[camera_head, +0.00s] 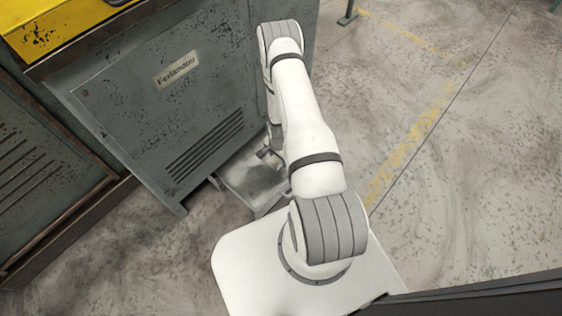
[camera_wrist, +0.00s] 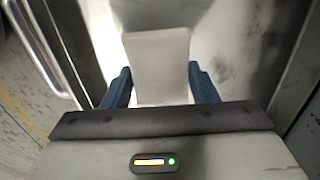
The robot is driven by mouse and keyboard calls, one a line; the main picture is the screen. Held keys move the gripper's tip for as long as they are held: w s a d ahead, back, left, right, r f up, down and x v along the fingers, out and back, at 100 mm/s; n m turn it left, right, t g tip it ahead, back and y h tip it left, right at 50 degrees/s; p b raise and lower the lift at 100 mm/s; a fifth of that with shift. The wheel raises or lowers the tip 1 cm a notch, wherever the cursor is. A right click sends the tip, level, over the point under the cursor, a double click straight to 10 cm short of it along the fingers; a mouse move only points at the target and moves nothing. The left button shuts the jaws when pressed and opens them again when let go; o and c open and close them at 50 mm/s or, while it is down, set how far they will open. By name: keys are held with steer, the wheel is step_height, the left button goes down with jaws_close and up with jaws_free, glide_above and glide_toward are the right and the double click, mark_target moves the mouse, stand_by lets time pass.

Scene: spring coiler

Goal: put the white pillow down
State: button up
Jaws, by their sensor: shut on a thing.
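In the wrist view, the white pillow (camera_wrist: 160,50) is a pale block standing between the two blue fingers of my gripper (camera_wrist: 159,70). The fingers are shut on its sides. Behind and around it is a shiny metal tray surface (camera_wrist: 222,50). I cannot tell whether the pillow touches it. In the head view, my gripper (camera_head: 268,151) is mostly hidden behind my white arm, low beside the grey machine and over the metal tray (camera_head: 252,186). The pillow cannot be made out there.
The grey machine (camera_head: 150,100) with a name plate and vent slots stands left of the tray. In the wrist view, a metal bar handle (camera_wrist: 45,45) runs along the left and a dark wall stands at right. Open concrete floor (camera_head: 470,150) lies to the right.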

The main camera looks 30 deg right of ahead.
mark_target(278, 161)
steer(key=shift+f+b, duration=0.65)
steer(key=shift+f, duration=0.9)
steer(key=shift+a+f, duration=0.1)
steer(key=shift+f+b, duration=0.15)
steer(key=shift+b, duration=0.15)
steer(key=o, duration=1)
steer(key=shift+c, duration=0.2)
